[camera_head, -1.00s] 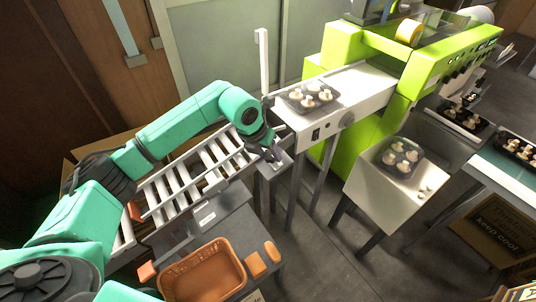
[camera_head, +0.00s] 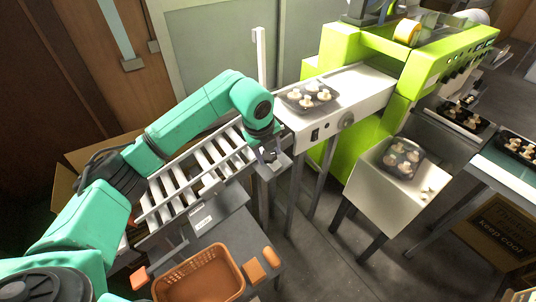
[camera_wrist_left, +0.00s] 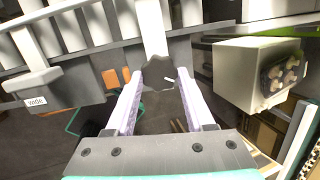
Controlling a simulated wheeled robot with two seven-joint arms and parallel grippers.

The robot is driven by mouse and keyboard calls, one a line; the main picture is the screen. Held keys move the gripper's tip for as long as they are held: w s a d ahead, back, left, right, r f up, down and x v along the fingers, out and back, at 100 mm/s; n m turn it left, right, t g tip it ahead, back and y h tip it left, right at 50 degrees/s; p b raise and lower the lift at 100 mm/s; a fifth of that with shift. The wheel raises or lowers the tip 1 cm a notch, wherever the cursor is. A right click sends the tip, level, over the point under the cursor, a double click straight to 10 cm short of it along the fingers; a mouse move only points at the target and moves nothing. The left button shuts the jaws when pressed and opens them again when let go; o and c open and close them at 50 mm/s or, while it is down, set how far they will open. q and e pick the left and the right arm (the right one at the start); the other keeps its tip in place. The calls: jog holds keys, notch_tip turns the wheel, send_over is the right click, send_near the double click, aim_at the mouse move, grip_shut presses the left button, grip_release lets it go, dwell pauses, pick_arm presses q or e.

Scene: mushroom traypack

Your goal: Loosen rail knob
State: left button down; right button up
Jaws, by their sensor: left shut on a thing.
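The rail knob (camera_wrist_left: 158,77) is a dark, lobed knob with a small white mark, at the centre of the left wrist view. My left gripper (camera_wrist_left: 161,84) is shut on it, with one pale finger against each side. In the head view my left gripper (camera_head: 268,158) is at the right end of the roller conveyor (camera_head: 205,162), just below the white belt machine. The knob is mostly hidden there by my wrist and fingers. My right gripper is in neither view.
A tray of mushrooms (camera_head: 292,103) sits on the white belt leading into the green machine (camera_head: 337,50). An orange basket (camera_head: 200,275) stands on the grey table in front. Another mushroom tray (camera_head: 388,160) is on the white stand at right. A white post (camera_head: 260,60) rises behind my wrist.

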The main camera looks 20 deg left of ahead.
pick_arm(q)
jog(key=n, duration=0.5)
jog(key=shift+w+r, duration=0.2)
dwell(0.3)
jog(key=shift+c, duration=1.3)
grip_release()
jog(key=shift+s, duration=0.1)
jog(key=d+b+v, duration=0.1)
jog(key=b+v, duration=0.1)
jog(key=v, duration=1.2)
jog(key=shift+a+r, duration=0.25)
jog(key=shift+r, duration=0.1)
jog(key=shift+f, duration=0.1)
